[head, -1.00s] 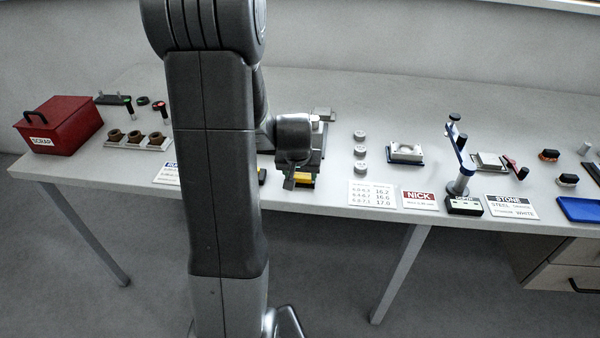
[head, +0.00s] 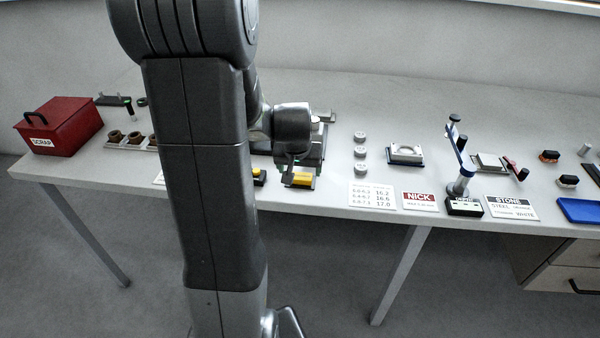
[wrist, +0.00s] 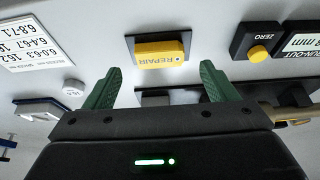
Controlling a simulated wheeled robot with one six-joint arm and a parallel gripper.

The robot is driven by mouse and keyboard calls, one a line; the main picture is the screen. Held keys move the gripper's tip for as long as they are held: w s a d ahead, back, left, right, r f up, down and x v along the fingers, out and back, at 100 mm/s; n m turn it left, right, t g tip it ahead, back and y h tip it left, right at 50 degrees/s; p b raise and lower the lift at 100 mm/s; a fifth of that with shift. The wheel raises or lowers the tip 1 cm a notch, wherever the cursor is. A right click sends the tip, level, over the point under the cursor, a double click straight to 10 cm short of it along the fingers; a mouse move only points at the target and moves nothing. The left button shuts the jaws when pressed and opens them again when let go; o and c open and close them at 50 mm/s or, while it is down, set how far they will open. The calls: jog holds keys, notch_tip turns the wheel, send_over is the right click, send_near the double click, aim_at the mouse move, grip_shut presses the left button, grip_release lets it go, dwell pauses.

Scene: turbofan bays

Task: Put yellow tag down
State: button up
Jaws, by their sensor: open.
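The yellow tag (wrist: 160,54), marked REPAIR, lies on a dark-edged holder on the bench in the wrist view. It also shows in the head view (head: 299,179), just in front of my gripper. My gripper (wrist: 158,80) is open, with its two green fingers apart and nothing between them. The tag lies beyond the fingertips, roughly centred on the gap between them. In the head view my gripper (head: 291,160) is just above and behind the tag, and its fingertips are hard to make out.
A black run-out display (wrist: 300,42) and a ZERO button box (wrist: 257,43) stand beside the tag. A printed size card (head: 372,195) and a NICK card (head: 420,201) lie to the right. A red SCRAP box (head: 62,126) stands far left.

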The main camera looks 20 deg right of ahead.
aim_at(300, 177)
jog(key=v, duration=0.8)
jog(key=x, duration=1.2)
jog(key=shift+f, duration=0.25)
jog(key=shift+r, duration=0.25)
jog(key=shift+r, duration=0.15)
